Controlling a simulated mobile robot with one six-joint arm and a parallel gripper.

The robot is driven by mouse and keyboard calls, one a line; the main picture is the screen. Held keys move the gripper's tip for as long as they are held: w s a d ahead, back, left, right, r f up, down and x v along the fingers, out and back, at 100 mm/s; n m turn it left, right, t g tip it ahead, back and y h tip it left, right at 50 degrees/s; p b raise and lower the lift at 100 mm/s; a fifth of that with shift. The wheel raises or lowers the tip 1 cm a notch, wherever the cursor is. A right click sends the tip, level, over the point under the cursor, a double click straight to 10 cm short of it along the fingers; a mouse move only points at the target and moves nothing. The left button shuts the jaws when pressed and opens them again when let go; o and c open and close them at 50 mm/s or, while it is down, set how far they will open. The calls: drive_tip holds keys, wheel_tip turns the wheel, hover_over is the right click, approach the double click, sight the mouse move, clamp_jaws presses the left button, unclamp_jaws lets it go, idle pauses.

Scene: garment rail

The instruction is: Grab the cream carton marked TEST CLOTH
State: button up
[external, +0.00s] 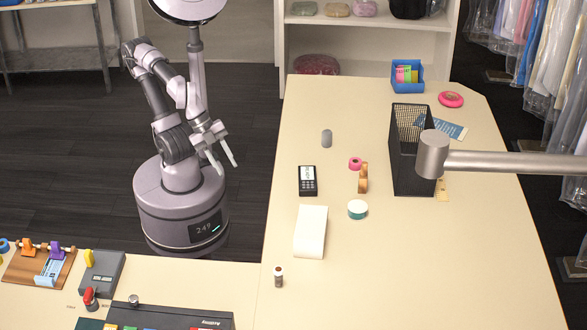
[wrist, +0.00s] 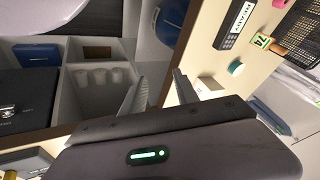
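I cannot make out a carton marked TEST CLOTH in either view; no such lettering is readable. A pale cream-white oblong thing (external: 311,232) lies on the counter in the external view, but I see no lettering on it and cannot tell whether it is a carton. My gripper (external: 225,168) is open and empty, in the air beside the counter's left edge. In the wrist view my gripper (wrist: 160,82) shows two spread fingers with nothing between them, in front of open shelf compartments under the counter.
The counter (external: 450,270) carries a black wire basket (external: 408,155), a black handheld device (external: 307,181), a blue bin (external: 407,76) and tape rolls. A grey metal post with a bar (external: 500,163) crosses above its right side. The compartments hold white cylinders (wrist: 100,76) and a blue item (wrist: 38,54).

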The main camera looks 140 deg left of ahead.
drive_tip(key=o, duration=1.4)
